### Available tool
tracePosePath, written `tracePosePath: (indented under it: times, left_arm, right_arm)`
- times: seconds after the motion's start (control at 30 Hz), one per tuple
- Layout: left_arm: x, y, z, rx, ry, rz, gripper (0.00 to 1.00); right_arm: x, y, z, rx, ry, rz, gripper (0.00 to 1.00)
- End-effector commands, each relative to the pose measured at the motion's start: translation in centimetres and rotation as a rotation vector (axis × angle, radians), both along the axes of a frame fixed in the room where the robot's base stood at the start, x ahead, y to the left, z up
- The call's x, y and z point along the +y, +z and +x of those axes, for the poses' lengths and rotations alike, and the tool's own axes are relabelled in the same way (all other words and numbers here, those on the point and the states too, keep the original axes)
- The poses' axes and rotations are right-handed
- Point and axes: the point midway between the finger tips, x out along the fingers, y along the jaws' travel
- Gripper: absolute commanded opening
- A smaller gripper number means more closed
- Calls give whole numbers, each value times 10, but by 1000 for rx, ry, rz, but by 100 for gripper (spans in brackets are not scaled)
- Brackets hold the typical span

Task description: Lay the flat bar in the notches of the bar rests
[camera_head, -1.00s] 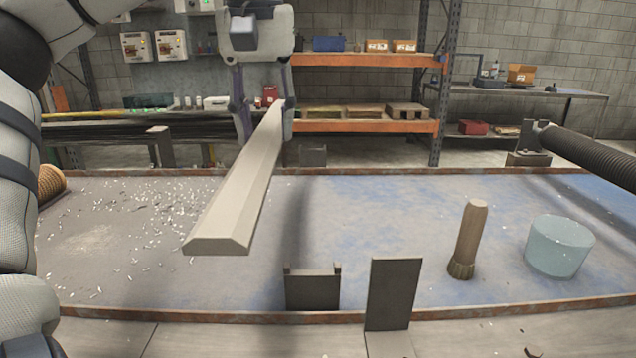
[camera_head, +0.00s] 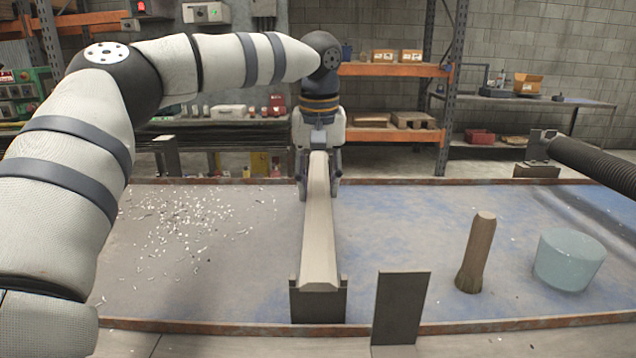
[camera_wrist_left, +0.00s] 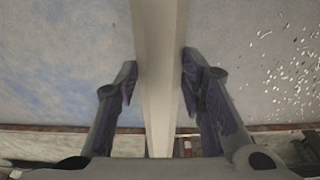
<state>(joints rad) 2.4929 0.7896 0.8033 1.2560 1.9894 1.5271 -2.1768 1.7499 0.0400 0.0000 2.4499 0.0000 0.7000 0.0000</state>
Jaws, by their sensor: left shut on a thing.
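The flat bar (camera_head: 319,225) is long, pale grey and bevelled, and points from my left gripper toward the near table edge. Its near end shows at the notch of the dark near bar rest (camera_head: 318,306), between the rest's two prongs; whether it touches the notch floor is hard to tell. My left gripper (camera_head: 319,180) is shut on the bar toward its far end, a finger on each side. The bar (camera_wrist_left: 159,70) also runs between the fingers (camera_wrist_left: 160,85) in the left wrist view. The far bar rest is hidden behind the gripper. My right gripper is not in view.
A dark upright plate (camera_head: 401,307) stands just right of the near rest. Further right are a brown tapered peg (camera_head: 475,252) and a pale blue cylinder (camera_head: 569,260). A black ribbed tube (camera_head: 597,165) enters from the right. White chips (camera_head: 190,225) litter the table's left side.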

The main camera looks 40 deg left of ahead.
Motion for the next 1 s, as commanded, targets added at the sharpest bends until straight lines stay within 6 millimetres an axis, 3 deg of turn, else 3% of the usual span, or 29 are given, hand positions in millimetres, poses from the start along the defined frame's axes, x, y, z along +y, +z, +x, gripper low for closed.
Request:
tracePosePath:
  times: [0.37,0.4,0.47,0.77,0.87,1.0]
  left_arm:
    - [0,-1,0,-7,0,-1,0]
    - [0,-2,-1,-4,1,0,45]
    - [0,-2,-1,-4,1,0,56]
    - [0,-1,0,-4,1,0,56]
    - [-2,12,-1,-4,1,0,56]
    - [-6,49,-4,-5,1,0,56]
  right_arm:
    - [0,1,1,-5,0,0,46]
    - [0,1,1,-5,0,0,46]
    - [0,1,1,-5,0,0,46]
    - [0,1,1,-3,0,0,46]
    - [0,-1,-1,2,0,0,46]
    - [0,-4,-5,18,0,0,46]
